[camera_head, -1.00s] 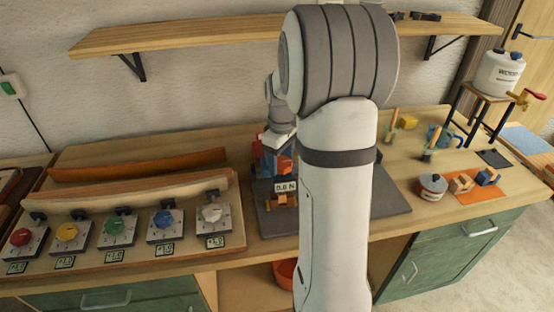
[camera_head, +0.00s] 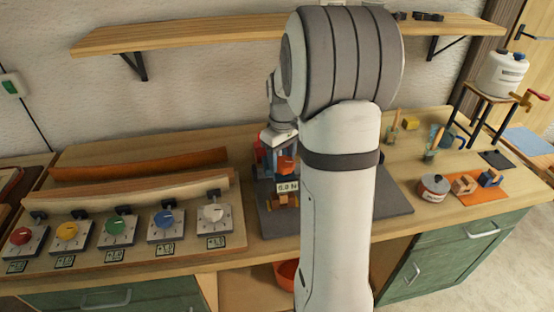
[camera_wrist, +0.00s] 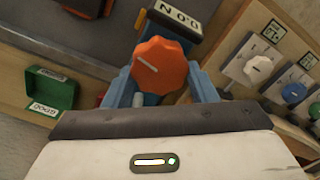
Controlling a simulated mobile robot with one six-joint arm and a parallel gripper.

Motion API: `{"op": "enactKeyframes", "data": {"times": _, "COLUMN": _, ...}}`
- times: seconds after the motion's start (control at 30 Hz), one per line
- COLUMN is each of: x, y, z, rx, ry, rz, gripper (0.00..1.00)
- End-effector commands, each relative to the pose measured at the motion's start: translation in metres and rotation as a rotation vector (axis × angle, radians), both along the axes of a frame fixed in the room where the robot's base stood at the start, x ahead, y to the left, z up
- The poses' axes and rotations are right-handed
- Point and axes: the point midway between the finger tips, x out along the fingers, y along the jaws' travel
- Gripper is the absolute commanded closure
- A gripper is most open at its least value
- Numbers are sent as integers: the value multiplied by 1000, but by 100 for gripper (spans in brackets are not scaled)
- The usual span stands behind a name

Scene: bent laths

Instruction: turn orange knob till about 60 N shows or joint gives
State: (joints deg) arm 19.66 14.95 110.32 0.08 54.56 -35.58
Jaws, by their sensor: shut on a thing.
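The orange knob (camera_wrist: 160,66) has a white pointer line and fills the gap between the blue fingers of my gripper (camera_wrist: 161,84) in the wrist view. My gripper is shut on it. In the head view the knob (camera_head: 287,165) shows below my wrist, partly covered by the gripper. The force display (camera_head: 287,187) just below it reads 0.0 N. In the wrist view the display (camera_wrist: 179,17) shows upside down above the knob. The joint behind the gripper and arm is mostly hidden.
A green box (camera_wrist: 50,92) labelled GOOD is in the wrist view. A pot (camera_head: 433,187) and an orange mat (camera_head: 482,193) with blocks are right. A shelf (camera_head: 200,34) hangs above.

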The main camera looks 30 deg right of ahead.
Motion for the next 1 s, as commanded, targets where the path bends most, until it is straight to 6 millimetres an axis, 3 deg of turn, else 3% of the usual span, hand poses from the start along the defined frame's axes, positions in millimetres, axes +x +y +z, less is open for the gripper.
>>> {"op": "enactKeyframes", "data": {"times": 1.0, "x": -4, "y": 1, "z": -5, "rx": 0, "ry": 17, "rz": -963, "gripper": 71}}
